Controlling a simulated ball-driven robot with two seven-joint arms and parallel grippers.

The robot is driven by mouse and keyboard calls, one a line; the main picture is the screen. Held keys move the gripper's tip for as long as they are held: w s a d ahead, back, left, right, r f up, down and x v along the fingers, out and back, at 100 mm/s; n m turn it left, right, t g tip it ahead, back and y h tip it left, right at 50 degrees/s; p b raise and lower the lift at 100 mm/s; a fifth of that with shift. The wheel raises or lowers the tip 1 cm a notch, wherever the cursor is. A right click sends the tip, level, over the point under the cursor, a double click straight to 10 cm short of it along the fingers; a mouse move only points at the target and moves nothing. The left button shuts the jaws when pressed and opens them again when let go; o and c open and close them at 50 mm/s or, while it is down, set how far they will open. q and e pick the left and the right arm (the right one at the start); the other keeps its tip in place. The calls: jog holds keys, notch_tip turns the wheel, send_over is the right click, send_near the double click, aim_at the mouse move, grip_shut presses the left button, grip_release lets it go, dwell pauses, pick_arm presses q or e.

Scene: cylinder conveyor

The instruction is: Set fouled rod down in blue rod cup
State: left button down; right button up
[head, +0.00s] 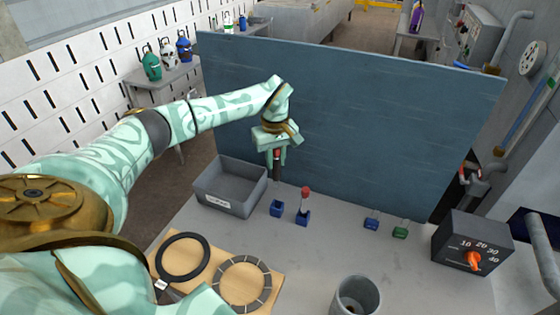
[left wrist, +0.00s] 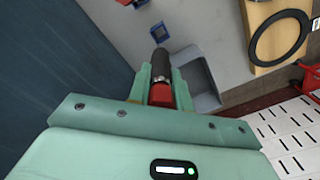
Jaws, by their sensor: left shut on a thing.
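My left gripper (head: 272,150) is shut on a rod (head: 277,164) with a red part and a dark end, and holds it upright, end down, above the table. In the left wrist view the rod (left wrist: 160,66) sits between the fingers (left wrist: 161,92). An empty-looking blue rod cup (head: 277,208) stands below the rod, apart from it; it also shows in the left wrist view (left wrist: 158,32). A second blue cup (head: 303,218) beside it holds a red-topped rod (head: 305,193). My right gripper is not in view.
A grey bin (head: 213,201) stands left of the cups, close to the held rod. A blue panel (head: 350,120) rises behind. A blue block (head: 372,223), a green block (head: 401,232) and a dial box (head: 473,243) stand right. A grey cylinder cup (head: 347,308) is in front.

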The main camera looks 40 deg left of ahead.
aim_at(276, 171)
pick_arm(q)
jog(key=shift+w+f+p, duration=0.1)
jog(key=shift+p, duration=0.3)
notch_tip(276, 171, down, 4)
jog(key=shift+f+b, duration=0.25)
jog(key=shift+b, duration=0.9)
jog(key=shift+f, duration=0.2)
